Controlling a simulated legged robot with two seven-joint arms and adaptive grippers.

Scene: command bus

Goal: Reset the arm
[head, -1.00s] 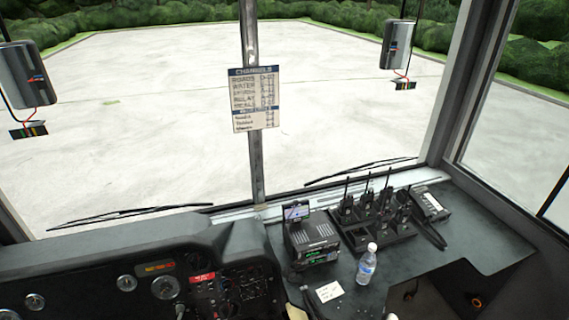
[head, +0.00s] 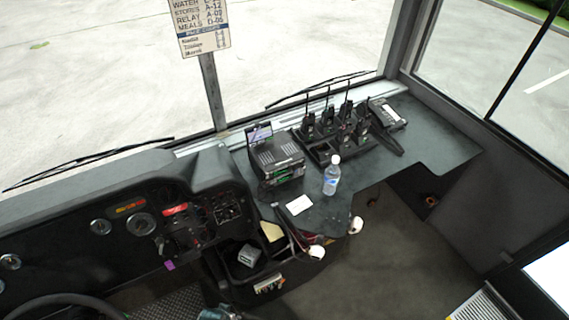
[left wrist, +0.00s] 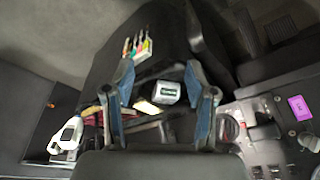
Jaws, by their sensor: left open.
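My left gripper (left wrist: 159,76) is open in the left wrist view, its two blue-grey fingers spread apart with nothing held between them. Beyond the fingers, a small grey box (left wrist: 166,92) with a dark label shows in the gap. In the head view the grey box (head: 249,256) sits in an open recess of the console, right of the dashboard. A small part of my left gripper (head: 215,313) shows at the bottom edge of the head view, below the box. My right gripper is in neither view.
The desk (head: 430,150) holds a radio unit (head: 277,162), a charger with several handheld radios (head: 340,135), a phone (head: 387,114), a water bottle (head: 332,175) and a white note (head: 299,205). A steering wheel (head: 62,301) is at lower left. The floor (head: 400,270) at right is clear.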

